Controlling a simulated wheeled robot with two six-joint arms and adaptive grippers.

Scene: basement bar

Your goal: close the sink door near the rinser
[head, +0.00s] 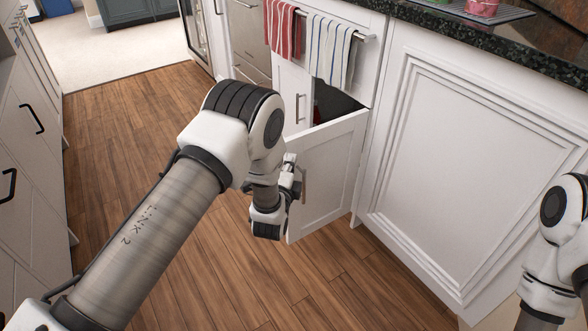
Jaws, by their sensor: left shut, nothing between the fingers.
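The white sink door (335,170) stands open, swung out from the cabinet under the counter, with a metal bar handle on its face. The dark cabinet opening (338,103) shows above and behind its top edge. My left gripper (293,178) is shut and empty, beside the door's free edge and handle. My left forearm and wrist hide part of it, and I cannot tell whether it touches the door. My right arm shows at the right edge, but its gripper is out of view. I cannot make out the rinser with certainty.
A red striped towel (283,30) and a white striped towel (330,50) hang on a rail above the opening. A second cabinet door (293,97) is closed. A fixed white panel (465,150) stands right. Drawers (30,150) line the left. The wooden floor (130,130) between is clear.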

